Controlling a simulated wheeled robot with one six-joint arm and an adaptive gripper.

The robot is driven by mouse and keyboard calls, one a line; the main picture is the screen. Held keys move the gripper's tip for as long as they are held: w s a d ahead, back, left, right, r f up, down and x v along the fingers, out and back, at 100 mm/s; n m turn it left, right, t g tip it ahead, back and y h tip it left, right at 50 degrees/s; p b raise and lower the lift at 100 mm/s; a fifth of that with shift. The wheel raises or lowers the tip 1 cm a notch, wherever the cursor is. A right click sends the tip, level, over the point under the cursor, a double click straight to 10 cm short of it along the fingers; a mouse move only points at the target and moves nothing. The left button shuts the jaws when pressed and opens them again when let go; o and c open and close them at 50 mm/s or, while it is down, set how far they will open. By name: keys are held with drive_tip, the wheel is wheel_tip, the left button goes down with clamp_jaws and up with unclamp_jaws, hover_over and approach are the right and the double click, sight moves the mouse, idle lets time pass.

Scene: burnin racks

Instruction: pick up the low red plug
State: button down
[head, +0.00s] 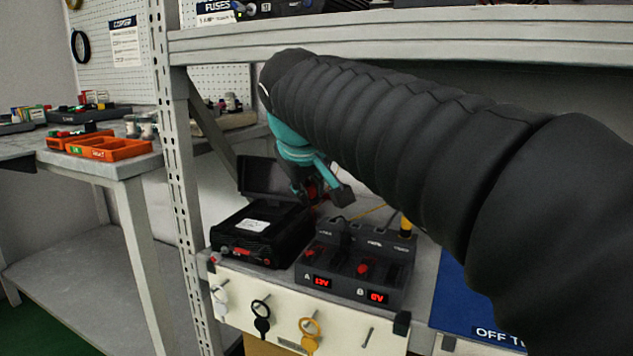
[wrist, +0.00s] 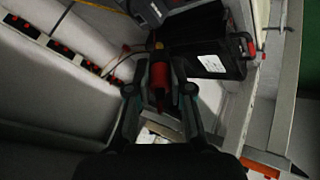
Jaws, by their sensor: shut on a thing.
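My gripper (head: 322,192) hangs above the shelf, in front of the open lid of a black case. In the wrist view the gripper (wrist: 160,92) is shut on a red plug (wrist: 159,74), which sits between the two fingers. In the head view only a little red of the plug (head: 311,192) shows; the fingers hide most of it. A thin red wire (wrist: 122,58) runs near the fingers in the wrist view. I cannot tell whether it joins the plug.
A black case (head: 283,248) with a white label stands below the gripper. Right of it is a dark two-channel supply (head: 338,275) with red displays and red parts. A steel upright (head: 178,170) stands left. Orange trays (head: 112,150) sit on the left bench.

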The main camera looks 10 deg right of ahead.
drive_tip(key=s+a+r+g+y+p, duration=0.2)
drive_tip(key=s+a+g+y+p, duration=0.1)
drive_tip(key=s+a, duration=0.5)
drive_tip(key=shift+s+a+m+g, duration=0.3)
drive_tip(key=shift+s+g, duration=0.5)
drive_tip(key=shift+s, duration=0.95)
drive_tip(key=shift+s, duration=0.1)
